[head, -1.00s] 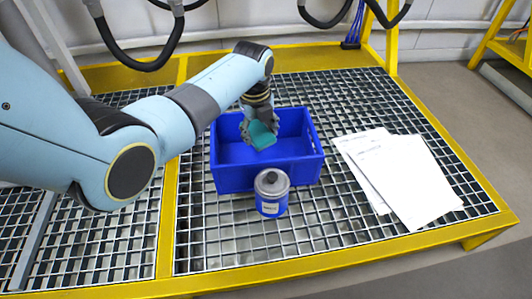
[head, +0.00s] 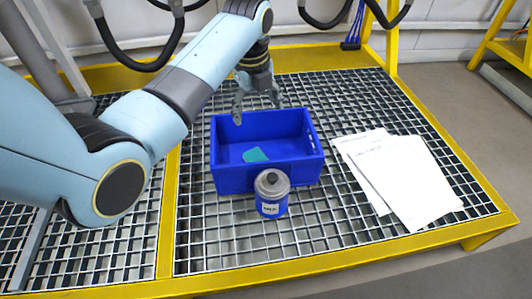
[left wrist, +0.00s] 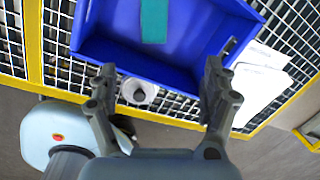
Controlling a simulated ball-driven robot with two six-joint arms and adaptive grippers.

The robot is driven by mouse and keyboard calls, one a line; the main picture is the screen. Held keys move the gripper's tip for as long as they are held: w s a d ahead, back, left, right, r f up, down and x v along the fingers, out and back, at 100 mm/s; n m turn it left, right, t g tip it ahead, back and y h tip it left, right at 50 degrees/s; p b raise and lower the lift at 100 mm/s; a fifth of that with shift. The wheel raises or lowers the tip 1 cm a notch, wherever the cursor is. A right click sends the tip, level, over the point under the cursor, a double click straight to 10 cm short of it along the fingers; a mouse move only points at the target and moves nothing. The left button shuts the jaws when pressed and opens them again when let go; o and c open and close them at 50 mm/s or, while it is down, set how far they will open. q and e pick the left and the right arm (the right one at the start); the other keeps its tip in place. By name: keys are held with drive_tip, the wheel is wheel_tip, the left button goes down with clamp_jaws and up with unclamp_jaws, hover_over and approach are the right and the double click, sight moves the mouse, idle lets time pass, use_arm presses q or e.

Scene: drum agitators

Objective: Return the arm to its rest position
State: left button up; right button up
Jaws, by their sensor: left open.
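My left gripper (head: 258,104) is open and empty above the back edge of the blue bin in the head view. In the left wrist view its two fingers (left wrist: 158,85) are spread apart with nothing between them in their grip. A teal piece (head: 255,155) lies inside the blue bin (head: 236,180). The teal piece also shows in the left wrist view (left wrist: 154,20), on the floor of the bin (left wrist: 130,65). My right gripper is in neither view.
A blue can with a grey top (head: 271,196) stands on the grating just in front of the bin. White papers (head: 405,180) lie to the right. The yellow-framed grating table (head: 340,245) is clear at the front right. Black hoses (head: 140,62) hang at the back.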

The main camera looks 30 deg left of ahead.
use_arm(q)
drive_tip(key=r, duration=0.3)
drive_tip(key=shift+s, duration=0.2)
